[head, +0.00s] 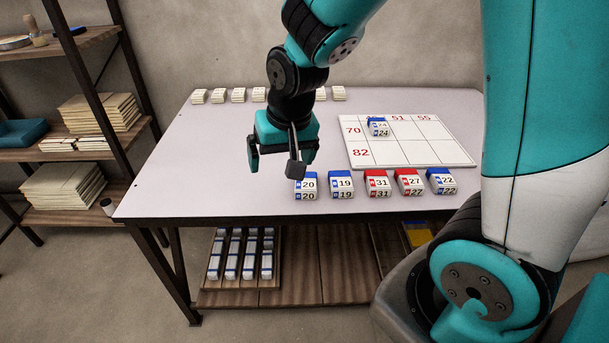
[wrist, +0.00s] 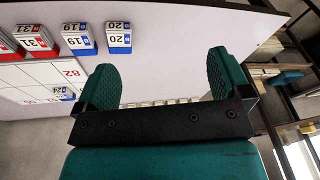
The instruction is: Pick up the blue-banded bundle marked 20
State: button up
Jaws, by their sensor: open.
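The blue-banded bundle marked 20 (head: 307,187) stands at the left end of a row of bundles along the table's front edge. It also shows in the wrist view (wrist: 118,38), above the left finger in the picture. My gripper (head: 276,167) is open and empty above the table. It is left of the 20 bundle and apart from it. In the wrist view both fingers of my gripper (wrist: 163,85) are spread with nothing between them.
Right of it stand bundles marked blue 19 (head: 341,185), red 31 (head: 377,185), red 27 (head: 409,183) and blue 22 (head: 440,182). A white grid board (head: 430,155) holds a blue 24 bundle (head: 378,127). Small pale blocks (head: 238,95) line the back. The table's left is clear.

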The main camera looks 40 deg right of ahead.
jog(key=w+d+f+m+h+p, duration=0.1)
jog(key=w+d+f+m+h, duration=0.25)
jog(key=w+d, duration=0.4)
send_over(306, 180)
jog(key=s+a, duration=0.2)
jog(key=shift+m+t+y, duration=0.25)
jog(key=shift+m+t, duration=0.05)
jog(key=shift+m, duration=0.05)
jog(key=f, duration=1)
jog(key=shift+w+d+f, duration=0.15)
jog(key=shift+w+f, duration=0.05)
jog(key=shift+p+x, duration=0.3)
jog(key=shift+x, duration=2.9)
jog(key=shift+s+d+f, duration=0.15)
jog(key=shift+s, duration=0.05)
jog(key=c, duration=1)
